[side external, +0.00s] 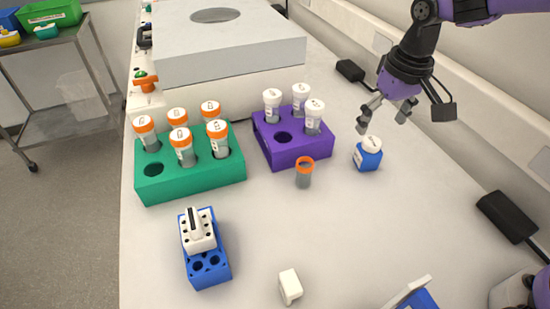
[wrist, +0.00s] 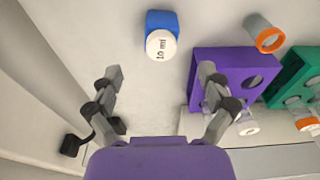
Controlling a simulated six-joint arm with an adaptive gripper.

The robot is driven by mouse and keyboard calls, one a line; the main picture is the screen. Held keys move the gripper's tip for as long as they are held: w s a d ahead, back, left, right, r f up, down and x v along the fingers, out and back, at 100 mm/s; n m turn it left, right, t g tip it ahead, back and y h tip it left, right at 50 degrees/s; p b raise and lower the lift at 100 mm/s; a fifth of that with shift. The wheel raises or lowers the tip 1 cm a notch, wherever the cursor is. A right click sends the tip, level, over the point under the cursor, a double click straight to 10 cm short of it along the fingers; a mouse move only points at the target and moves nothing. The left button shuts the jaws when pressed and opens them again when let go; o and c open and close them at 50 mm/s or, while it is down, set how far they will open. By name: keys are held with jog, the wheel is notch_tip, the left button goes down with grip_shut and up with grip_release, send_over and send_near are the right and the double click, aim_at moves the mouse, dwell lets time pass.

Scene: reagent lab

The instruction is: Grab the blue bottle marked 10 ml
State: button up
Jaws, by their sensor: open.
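The blue bottle (side external: 368,155) with a white cap stands upright on the bench, right of the purple rack. In the wrist view the blue bottle (wrist: 161,36) shows its white cap marked "10 ml", just beyond my fingertips and roughly centred between them. My gripper (side external: 386,113) is open and empty, above the bench and a little behind the bottle. The wrist view shows both fingers of my gripper (wrist: 160,75) spread apart, touching nothing that I can make out.
The purple rack (side external: 265,146) holds several white-capped tubes. The green rack (side external: 190,185) holds several orange-capped tubes. An orange-rimmed tube (side external: 304,173) stands near the bottle. A blue block (side external: 210,272) and a white piece (side external: 290,286) are in front. Black adapters (side external: 506,214) lie by the wall.

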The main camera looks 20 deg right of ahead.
aim_at(373, 142)
jog(key=f, duration=0.5)
jog(key=w+f, duration=0.1)
jog(key=f, duration=0.2)
jog(key=c, duration=1.3)
